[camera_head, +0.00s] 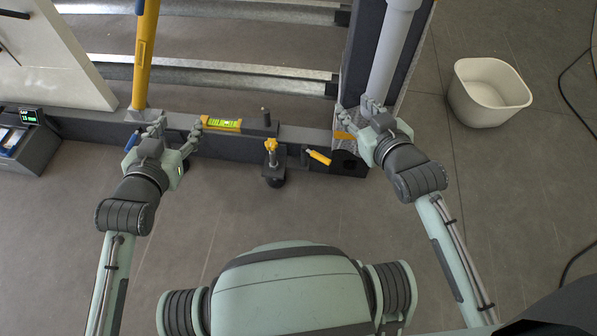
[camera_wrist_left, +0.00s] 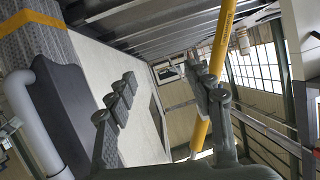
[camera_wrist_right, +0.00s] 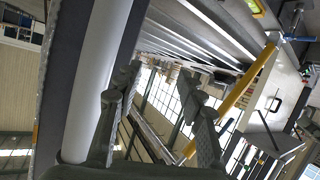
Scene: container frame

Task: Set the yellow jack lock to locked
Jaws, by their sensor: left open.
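A small yellow knob (camera_head: 271,146) sits on top of a dark jack-like foot (camera_head: 273,177) in front of the frame's front beam. A yellow lever (camera_head: 318,157) sticks out tilted from the beam just right of it. I cannot tell which of the two is the jack lock, or its setting. My left gripper (camera_head: 177,129) is open and empty, left of both, near the foot of the yellow post (camera_head: 145,55). My right gripper (camera_head: 358,112) is open and empty, right of both, close to the grey pipe (camera_head: 390,55). The pipe also shows beside a finger in the right wrist view (camera_wrist_right: 97,75).
A yellow spirit level (camera_head: 221,124) lies on the front beam (camera_head: 300,135). A dark box with a small display (camera_head: 29,116) stands at the left. A white bin (camera_head: 490,92) stands on the floor at the right.

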